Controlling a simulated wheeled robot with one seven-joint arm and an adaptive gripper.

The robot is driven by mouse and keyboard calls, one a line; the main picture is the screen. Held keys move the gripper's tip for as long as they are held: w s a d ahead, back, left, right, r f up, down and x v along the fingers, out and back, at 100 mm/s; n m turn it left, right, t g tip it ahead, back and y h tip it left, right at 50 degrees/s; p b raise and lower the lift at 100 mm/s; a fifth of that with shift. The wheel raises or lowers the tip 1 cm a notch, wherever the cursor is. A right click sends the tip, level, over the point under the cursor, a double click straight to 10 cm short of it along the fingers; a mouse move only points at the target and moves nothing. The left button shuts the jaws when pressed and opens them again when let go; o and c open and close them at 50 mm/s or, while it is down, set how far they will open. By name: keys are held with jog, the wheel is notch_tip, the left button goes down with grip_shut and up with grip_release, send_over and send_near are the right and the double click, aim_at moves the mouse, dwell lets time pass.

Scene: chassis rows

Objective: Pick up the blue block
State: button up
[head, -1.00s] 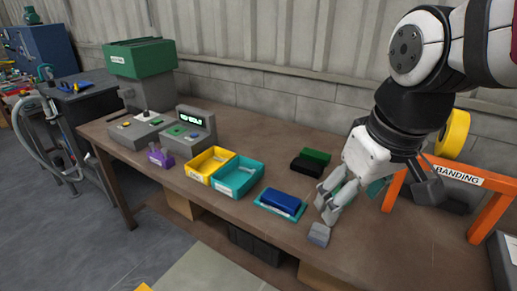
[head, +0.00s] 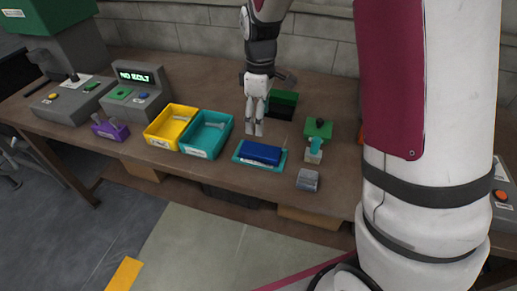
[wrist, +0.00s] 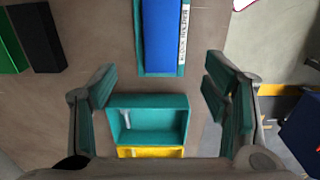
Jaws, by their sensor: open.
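The blue block (head: 262,151) lies on a flat teal tray (head: 240,157) near the front edge of the workbench. It also shows at the top of the wrist view (wrist: 160,35), with a white lettered label along its right side there. My gripper (head: 254,130) points down just behind and slightly left of the block in the head view. How high the fingertips are above the bench is hard to tell.
A teal bin (head: 208,134) and a yellow bin (head: 171,126) stand left of the tray. A grey block (head: 308,180) sits to its right, near a green-topped fixture (head: 316,139). Black and green blocks (head: 282,104) lie behind. Bare bench surrounds the tray.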

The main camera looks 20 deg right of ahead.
aim_at(260, 149)
notch_tip(260, 149, down, 12)
jog(key=shift+s+r+p, duration=0.15)
jog(key=shift+r+p, duration=0.05)
jog(key=shift+p, duration=0.15)
jog(key=c, duration=1.4)
grip_shut()
jog(key=shift+r, duration=0.15)
